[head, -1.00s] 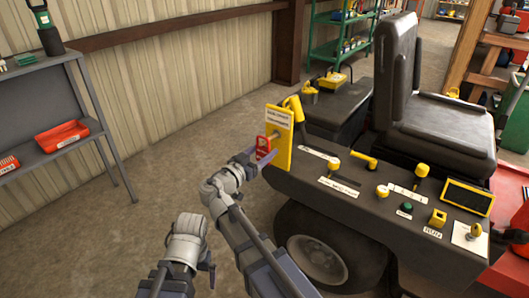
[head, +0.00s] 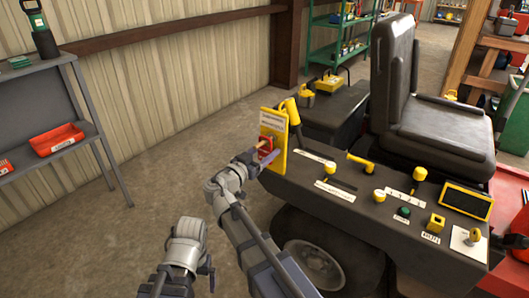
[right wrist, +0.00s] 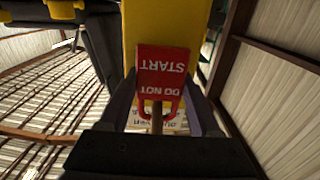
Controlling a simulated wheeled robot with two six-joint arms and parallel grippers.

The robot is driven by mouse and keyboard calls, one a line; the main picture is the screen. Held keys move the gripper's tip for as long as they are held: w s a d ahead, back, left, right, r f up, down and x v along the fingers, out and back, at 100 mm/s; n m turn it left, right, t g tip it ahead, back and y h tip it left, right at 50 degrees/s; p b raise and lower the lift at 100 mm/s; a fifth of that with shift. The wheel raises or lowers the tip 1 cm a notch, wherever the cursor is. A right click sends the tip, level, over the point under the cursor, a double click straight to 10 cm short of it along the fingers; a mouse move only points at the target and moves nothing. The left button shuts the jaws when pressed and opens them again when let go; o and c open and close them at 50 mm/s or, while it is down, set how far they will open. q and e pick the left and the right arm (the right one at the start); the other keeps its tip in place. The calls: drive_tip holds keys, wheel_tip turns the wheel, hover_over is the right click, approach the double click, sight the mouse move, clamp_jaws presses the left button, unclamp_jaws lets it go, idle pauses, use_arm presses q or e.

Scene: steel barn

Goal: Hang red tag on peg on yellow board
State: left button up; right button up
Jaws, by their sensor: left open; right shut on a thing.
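The yellow board (head: 279,160) stands upright at the left end of the dark machine panel, with a white label at its top. The red tag (head: 264,144) is in front of the board's face. My right gripper (head: 262,157) is shut on it. In the right wrist view the tag (right wrist: 162,72) reads DO NOT START upside down, between the gripper's dark fingers (right wrist: 160,112).
The machine's dark panel (head: 340,205) carries yellow levers and knobs, right of the board. A black seat (head: 435,125) stands behind it. A grey shelf (head: 70,95) with a red bin (head: 57,139) is at the left. The floor between shelf and machine is clear.

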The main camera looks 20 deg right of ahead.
idle(0.3)
drive_tip(key=o, duration=1.4)
drive_tip(key=shift+v, duration=3.2)
drive_tip(key=shift+s+a, duration=0.5)
drive_tip(key=shift+s, duration=0.2)
drive_tip(key=shift+s+a, duration=0.45)
drive_tip(key=shift+s, duration=0.25)
drive_tip(key=shift+x, duration=2.2)
drive_tip(key=shift+w, duration=0.3)
